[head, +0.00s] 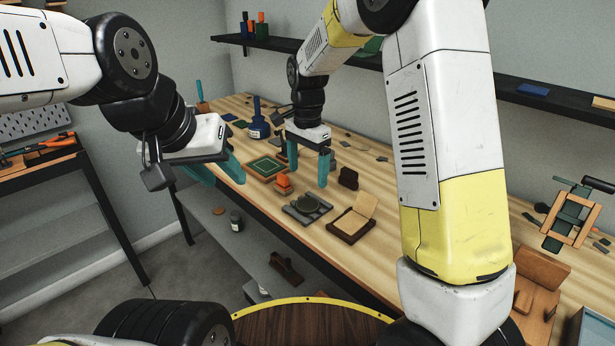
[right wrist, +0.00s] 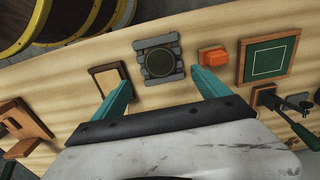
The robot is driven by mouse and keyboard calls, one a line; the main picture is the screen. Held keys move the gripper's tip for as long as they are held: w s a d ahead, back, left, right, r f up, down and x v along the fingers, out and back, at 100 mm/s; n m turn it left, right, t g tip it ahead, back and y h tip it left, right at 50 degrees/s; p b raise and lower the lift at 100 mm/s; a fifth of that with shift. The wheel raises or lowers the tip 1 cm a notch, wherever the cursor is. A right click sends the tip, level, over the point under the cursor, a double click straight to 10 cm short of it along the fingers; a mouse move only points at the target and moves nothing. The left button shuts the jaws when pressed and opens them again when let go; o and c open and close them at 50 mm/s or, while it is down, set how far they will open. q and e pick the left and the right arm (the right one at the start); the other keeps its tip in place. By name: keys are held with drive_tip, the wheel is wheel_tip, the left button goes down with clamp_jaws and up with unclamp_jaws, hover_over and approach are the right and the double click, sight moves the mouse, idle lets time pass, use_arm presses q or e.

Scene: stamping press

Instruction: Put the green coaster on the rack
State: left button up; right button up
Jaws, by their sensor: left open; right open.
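A dark green round coaster (head: 308,203) lies flat on a grey slotted block (head: 293,212) on the workbench. In the right wrist view the coaster (right wrist: 160,62) shows just beyond the space between the fingertips. My right gripper (head: 307,179) is open and empty above the bench, behind the coaster in the head view; it also shows in the right wrist view (right wrist: 159,80). My left gripper (head: 229,181) is open and empty near the bench's left edge. A brown wooden holder with a pale slanted board (head: 350,218) sits beside the block; I cannot tell whether it is the rack.
An orange-topped block (head: 283,184) and a framed green square (head: 265,168) lie left of the coaster. A small dark block (head: 348,178) stands behind. A wooden frame with green parts (head: 570,222) stands far right. Wall shelves run behind the bench (head: 375,240).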

drive_tip(key=s+d+r+n+t+y, duration=0.1)
drive_tip(key=s+d+r, duration=0.25)
drive_tip(key=r, duration=0.45)
drive_tip(key=s+d+r+n+t, duration=0.1)
drive_tip(key=s+d+n, duration=0.2)
drive_tip(key=s, duration=0.3)
drive_tip(key=s+d+r+n+t, duration=0.2)
drive_tip(key=s+d, duration=0.2)
drive_tip(key=s, duration=0.3)
drive_tip(key=s+d+r+n+t+y, duration=0.1)
drive_tip(key=s+d+r+n+t, duration=0.1)
drive_tip(key=s, duration=0.4)
drive_tip(key=shift+s+d+r+n, duration=0.25)
drive_tip(key=shift+s+d+n, duration=0.1)
drive_tip(key=shift+d+n, duration=0.5)
